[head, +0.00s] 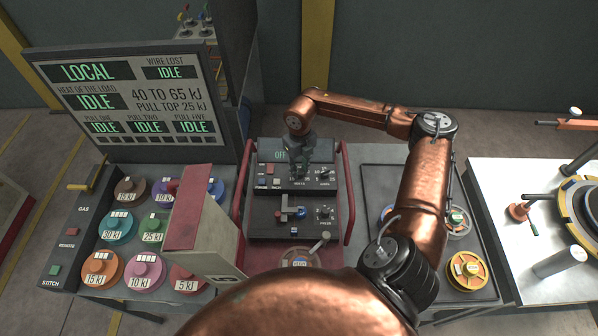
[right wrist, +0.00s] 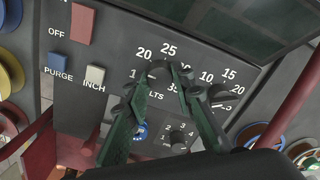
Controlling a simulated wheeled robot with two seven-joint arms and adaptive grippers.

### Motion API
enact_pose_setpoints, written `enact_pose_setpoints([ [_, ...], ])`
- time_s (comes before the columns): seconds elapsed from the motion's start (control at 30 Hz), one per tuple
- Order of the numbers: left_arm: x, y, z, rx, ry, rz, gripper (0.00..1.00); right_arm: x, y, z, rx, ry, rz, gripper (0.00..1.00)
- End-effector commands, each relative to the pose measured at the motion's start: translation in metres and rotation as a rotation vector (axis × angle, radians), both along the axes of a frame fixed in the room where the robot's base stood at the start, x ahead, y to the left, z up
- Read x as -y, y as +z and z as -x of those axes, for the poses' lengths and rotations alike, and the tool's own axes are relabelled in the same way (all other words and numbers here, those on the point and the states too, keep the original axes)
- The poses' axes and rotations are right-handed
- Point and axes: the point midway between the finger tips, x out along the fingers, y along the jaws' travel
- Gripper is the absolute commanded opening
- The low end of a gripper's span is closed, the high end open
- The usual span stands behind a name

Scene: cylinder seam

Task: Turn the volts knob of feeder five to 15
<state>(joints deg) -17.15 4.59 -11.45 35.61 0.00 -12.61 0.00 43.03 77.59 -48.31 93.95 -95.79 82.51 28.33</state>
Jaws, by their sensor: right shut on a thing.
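The feeder's dark control panel (head: 268,183) stands in the middle of the head view, between two red side rails. The volts knob (right wrist: 160,70) is a small dark knob under the printed 20 and 25 in the right wrist view, with VOLTS printed below it. My right gripper (right wrist: 165,75) is shut on this knob, its green-grey fingers reaching in from below. In the head view my right gripper (head: 301,174) comes down over the panel and hides the knob. I cannot tell where the knob's pointer stands. I see no label naming feeder five. My left gripper is not in view.
A second dial knob (right wrist: 220,92) sits close to the right of my fingers, and a smaller knob (right wrist: 178,138) lies below. A red switch (right wrist: 84,24) and INCH button (right wrist: 95,77) are at left.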

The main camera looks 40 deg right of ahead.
Motion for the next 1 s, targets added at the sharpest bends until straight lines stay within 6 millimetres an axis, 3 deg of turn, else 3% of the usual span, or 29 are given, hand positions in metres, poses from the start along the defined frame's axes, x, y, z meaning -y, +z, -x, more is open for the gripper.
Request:
enact_pose_setpoints([
  [0.5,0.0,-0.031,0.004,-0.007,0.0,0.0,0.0,0.0,-0.002,0.0,-0.001,0.42,0.001,0.0],
  [1.0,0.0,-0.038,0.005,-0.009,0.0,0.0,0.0,0.0,-0.001,0.0,0.0,0.56,0.001,0.0],
])
